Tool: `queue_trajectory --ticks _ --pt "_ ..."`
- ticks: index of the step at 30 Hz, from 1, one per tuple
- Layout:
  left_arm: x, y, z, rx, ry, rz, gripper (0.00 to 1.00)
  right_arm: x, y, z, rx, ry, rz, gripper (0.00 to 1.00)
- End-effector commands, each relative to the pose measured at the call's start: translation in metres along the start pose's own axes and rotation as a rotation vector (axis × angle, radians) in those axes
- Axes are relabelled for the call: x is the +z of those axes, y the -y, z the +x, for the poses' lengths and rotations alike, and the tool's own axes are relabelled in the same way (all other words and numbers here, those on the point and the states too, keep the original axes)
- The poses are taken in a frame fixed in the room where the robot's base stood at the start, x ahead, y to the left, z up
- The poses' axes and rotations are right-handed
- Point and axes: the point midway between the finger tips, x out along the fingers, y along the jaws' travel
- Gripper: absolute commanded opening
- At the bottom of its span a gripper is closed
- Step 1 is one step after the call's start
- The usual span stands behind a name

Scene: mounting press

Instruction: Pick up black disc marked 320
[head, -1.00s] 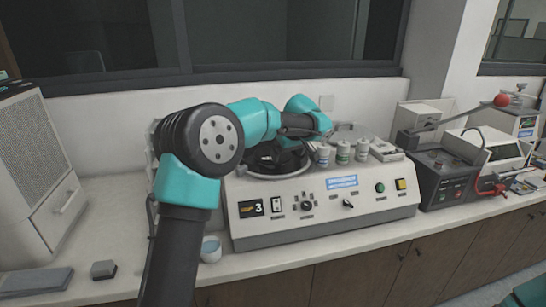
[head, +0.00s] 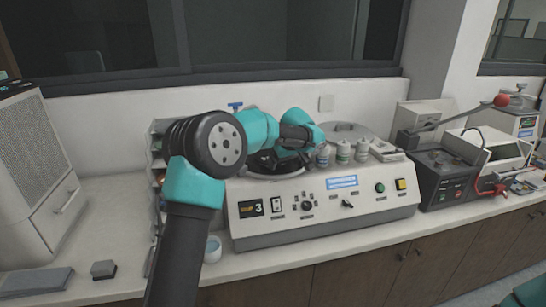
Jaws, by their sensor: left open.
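My left arm reaches over the white polishing machine (head: 300,225), and my left gripper (head: 266,162) is a dark shape low over the round bowl at the machine's left end. The gripper is open, but its fingertips are hard to make out against the dark bowl. I cannot pick out a black disc marked 320; any label there is too small or hidden by my arm. My right gripper is out of view.
Several white bottles (head: 343,152) stand on the machine behind its panel. A round lid (head: 345,130) lies behind them. A shelf rack (head: 156,150) is partly behind my arm. A white cup (head: 212,250) stands at the front. A black press (head: 440,180) stands right.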

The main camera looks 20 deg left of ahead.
Motion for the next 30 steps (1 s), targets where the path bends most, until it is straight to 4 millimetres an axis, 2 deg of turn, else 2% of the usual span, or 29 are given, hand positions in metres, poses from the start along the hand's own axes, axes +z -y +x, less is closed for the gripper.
queue_trajectory --ticks 4,30 --pt "-0.0001 0.0000 -0.0002 0.000 0.000 0.000 0.90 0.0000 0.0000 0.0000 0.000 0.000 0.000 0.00" --pt "-0.0010 0.0003 -0.0001 0.001 -0.001 -0.001 0.07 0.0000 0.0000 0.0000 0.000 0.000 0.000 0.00"
